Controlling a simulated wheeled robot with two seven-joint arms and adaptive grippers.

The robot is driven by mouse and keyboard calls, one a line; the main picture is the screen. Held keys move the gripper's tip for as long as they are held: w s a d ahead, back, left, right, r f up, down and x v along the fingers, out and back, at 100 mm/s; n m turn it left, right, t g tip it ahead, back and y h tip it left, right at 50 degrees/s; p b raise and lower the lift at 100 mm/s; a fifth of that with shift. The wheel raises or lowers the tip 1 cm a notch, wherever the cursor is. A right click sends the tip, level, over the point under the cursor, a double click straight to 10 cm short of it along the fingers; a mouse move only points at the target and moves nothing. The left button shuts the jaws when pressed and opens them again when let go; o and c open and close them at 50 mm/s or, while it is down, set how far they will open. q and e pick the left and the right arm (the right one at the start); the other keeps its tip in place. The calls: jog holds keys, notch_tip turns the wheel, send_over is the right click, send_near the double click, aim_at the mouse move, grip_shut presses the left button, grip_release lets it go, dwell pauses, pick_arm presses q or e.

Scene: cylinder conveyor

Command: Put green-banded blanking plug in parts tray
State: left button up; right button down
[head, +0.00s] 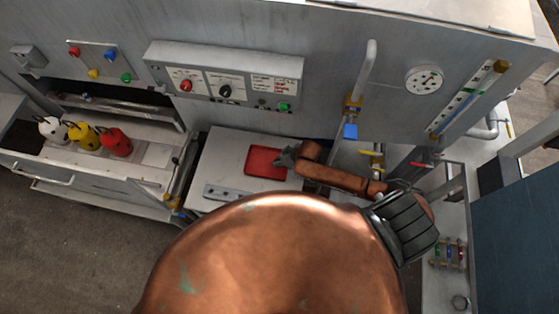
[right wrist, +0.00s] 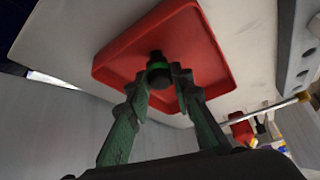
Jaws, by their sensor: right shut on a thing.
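The red parts tray (head: 263,162) lies on a light grey worktop, and its bare inside shows in the head view. In the right wrist view the tray (right wrist: 213,52) lies behind the fingertips. My right gripper (head: 285,157) is at the tray's right side in the head view. In the right wrist view its green-grey fingers (right wrist: 162,78) are shut on a small dark plug with a green band (right wrist: 158,66). The plug overlaps the tray's inside; whether it touches the floor I cannot tell. My left gripper is not in view.
A metal strip with holes (head: 228,193) lies at the worktop's front left. White, yellow and red (head: 116,142) vessels stand on the left bench. A control panel (head: 225,80) is on the wall behind.

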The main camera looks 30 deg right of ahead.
jog(key=shift+f, duration=0.15)
jog(key=c, duration=1.7)
grip_release()
jog(key=shift+r, duration=0.2)
jog(key=v, duration=1.2)
